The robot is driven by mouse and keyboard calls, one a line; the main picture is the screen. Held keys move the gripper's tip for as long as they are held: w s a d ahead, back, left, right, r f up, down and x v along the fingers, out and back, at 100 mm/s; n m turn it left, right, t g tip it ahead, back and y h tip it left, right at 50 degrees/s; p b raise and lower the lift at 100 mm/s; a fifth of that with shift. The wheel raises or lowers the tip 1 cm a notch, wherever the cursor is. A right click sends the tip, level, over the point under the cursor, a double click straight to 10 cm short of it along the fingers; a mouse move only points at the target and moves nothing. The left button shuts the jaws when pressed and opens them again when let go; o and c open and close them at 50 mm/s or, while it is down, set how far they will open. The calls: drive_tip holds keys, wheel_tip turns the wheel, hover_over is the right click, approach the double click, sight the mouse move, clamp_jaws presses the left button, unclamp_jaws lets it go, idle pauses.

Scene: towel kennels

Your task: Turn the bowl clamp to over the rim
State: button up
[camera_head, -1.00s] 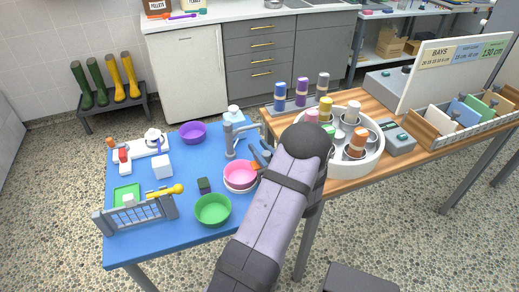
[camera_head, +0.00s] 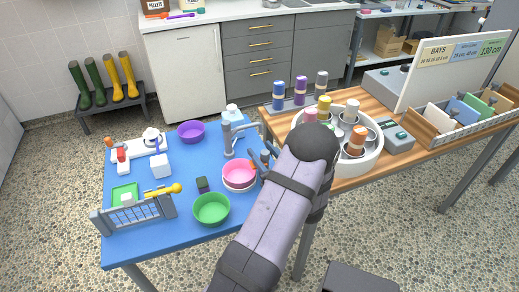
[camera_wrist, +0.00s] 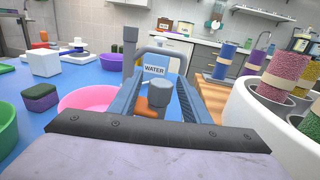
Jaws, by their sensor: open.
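The pink bowl (camera_head: 238,172) sits on a white base near the blue table's right edge; its side shows in the wrist view (camera_wrist: 88,99). The bowl clamp appears as a grey post (camera_wrist: 158,95) with an orange arm (camera_wrist: 142,107) low on its left, towards the bowl. My gripper (camera_wrist: 160,77) is open, its blue-grey fingers on either side of the post, with nothing visibly held. In the head view my gripper (camera_head: 263,161) is just right of the bowl, partly hidden by my arm. Whether the orange arm overlaps the rim cannot be told.
A grey tap-like stand (camera_head: 229,138) rises behind the bowl, by a water bottle (camera_wrist: 154,73). A green bowl (camera_head: 211,208) and a dark block (camera_head: 202,184) lie to the left. A round white carousel (camera_head: 375,160) with rolls stands close on the right.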

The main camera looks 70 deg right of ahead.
sight(268, 158)
drive_tip(key=shift+b+v, duration=0.35)
drive_tip(key=shift+v, duration=2.1)
